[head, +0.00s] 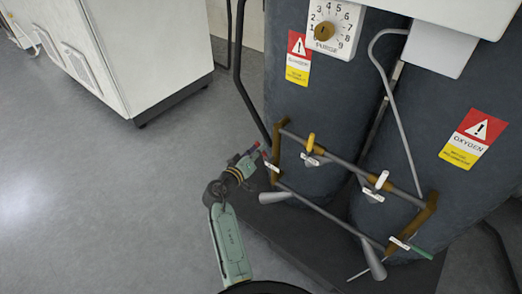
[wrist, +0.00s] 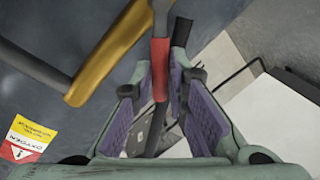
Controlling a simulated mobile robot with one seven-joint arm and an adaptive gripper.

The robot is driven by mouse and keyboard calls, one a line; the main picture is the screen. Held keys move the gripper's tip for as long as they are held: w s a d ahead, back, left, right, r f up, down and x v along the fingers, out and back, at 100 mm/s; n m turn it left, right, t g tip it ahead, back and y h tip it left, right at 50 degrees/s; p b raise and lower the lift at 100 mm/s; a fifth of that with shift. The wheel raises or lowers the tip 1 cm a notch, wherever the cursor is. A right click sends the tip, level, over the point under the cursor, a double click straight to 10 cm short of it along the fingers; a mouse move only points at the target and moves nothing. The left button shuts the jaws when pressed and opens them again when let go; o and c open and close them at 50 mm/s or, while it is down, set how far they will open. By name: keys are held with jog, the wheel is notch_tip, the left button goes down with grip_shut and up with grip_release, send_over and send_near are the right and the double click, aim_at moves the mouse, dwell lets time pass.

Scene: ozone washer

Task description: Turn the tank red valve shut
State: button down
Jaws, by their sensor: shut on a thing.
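The red valve handle (wrist: 160,68) stands between the purple-padded fingers of my gripper (wrist: 161,82) in the wrist view, and the gripper is shut on it. The handle is a red sleeve on a dark bar. In the head view my gripper (head: 253,159) is at the left end of the tank piping, beside the brass elbow (head: 276,150). The red handle shows there only as a small bit of red (head: 255,148), mostly hidden by the gripper.
Two dark tanks (head: 430,100) stand behind the pipe frame (head: 345,163). Yellow (head: 311,143), white (head: 381,180) and green (head: 419,251) valve handles sit along it. A white cabinet (head: 150,60) stands at the back left. The grey floor (head: 90,200) at left is clear.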

jog(key=shift+w+a+f+n+g+h+p, duration=0.1)
jog(key=shift+w+a+f+n+g+h, duration=0.15)
jog(key=shift+f+n, duration=0.75)
jog(key=shift+w+a+f+n+g+h+p, duration=0.1)
jog(key=shift+a+f+n+g+h, duration=0.25)
jog(key=shift+n, duration=1.2)
jog(key=shift+w+a+f+n+g+h+p, duration=0.1)
jog(key=shift+w+a+f+n+g+h, duration=0.1)
jog(key=shift+f+n, duration=0.8)
jog(key=shift+r+n, duration=0.2)
jog(key=shift+n, duration=0.15)
jog(key=c, duration=1.6)
grip_release()
jog(key=shift+o, duration=0.2)
jog(key=v, duration=1.2)
